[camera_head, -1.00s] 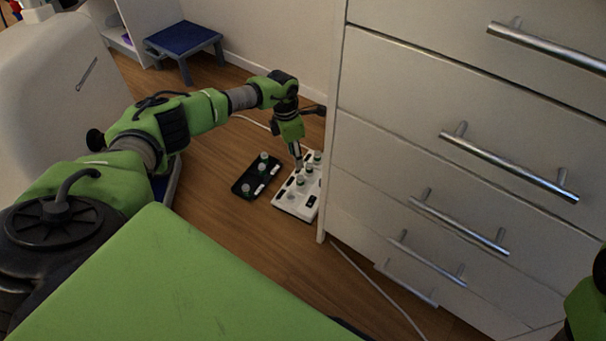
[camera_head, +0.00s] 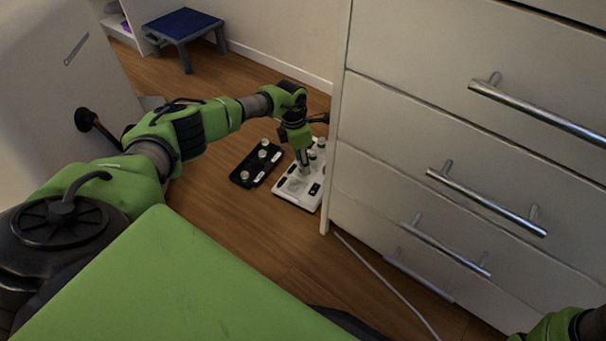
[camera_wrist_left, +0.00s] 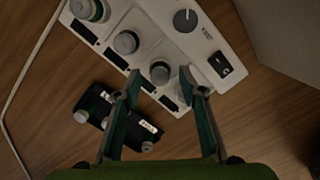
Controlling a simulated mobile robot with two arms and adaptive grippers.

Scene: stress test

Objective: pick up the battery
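A white charger (camera_head: 297,195) lies on the floor beside the drawer cabinet. Several grey-topped batteries stand in it in a row. In the left wrist view, one battery (camera_wrist_left: 160,72) shows between the fingertips of my left gripper (camera_wrist_left: 158,82). Another battery (camera_wrist_left: 126,42) stands beside the left finger, and a third (camera_wrist_left: 92,8) is at the top left. My left gripper, seen over the charger in the head view (camera_head: 304,172), is open and points down. It hides part of the battery row. I cannot tell whether a finger touches a battery. My right gripper is out of view.
A black holder (camera_head: 245,178) with several grey-topped cylinders lies left of the charger. The white drawer cabinet (camera_head: 400,130) stands close on the right. A cable (camera_head: 385,285) runs along the floor. A blue stool (camera_head: 183,24) stands at the back.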

